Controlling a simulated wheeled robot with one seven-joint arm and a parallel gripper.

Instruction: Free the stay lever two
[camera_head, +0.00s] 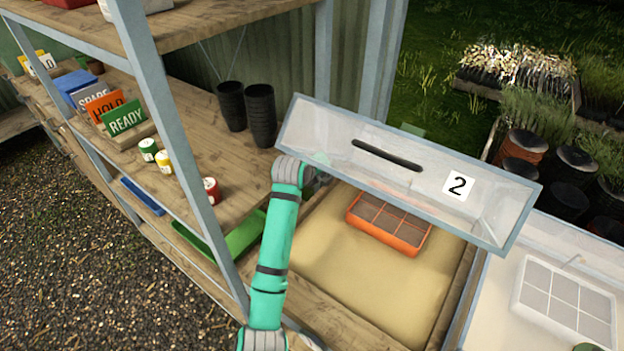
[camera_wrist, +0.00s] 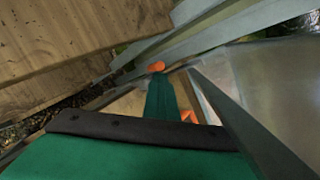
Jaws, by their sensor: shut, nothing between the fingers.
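The lid marked 2 (camera_head: 350,130) is a clear panel in a grey frame with a dark slot-like handle. It stands raised and tilted over a sand-filled box (camera_head: 330,250). My gripper (camera_head: 318,165) is at the lid's left end, partly hidden behind the frame in the head view. In the wrist view my gripper (camera_wrist: 161,84) shows as shut green fingers reaching in beside the grey frame bars. A small orange piece (camera_wrist: 157,66) shows at the fingertips; I cannot tell if it is the stay lever or whether they touch. No stay lever is clearly visible in the head view.
An orange divided tray (camera_head: 390,224) lies on the sand under the lid. A shelf post (camera_head: 180,150) stands close left of my arm. The shelf holds black pots (camera_head: 261,115), coloured signs (camera_head: 124,118) and small tubs. A white tray (camera_head: 565,302) lies at the right.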

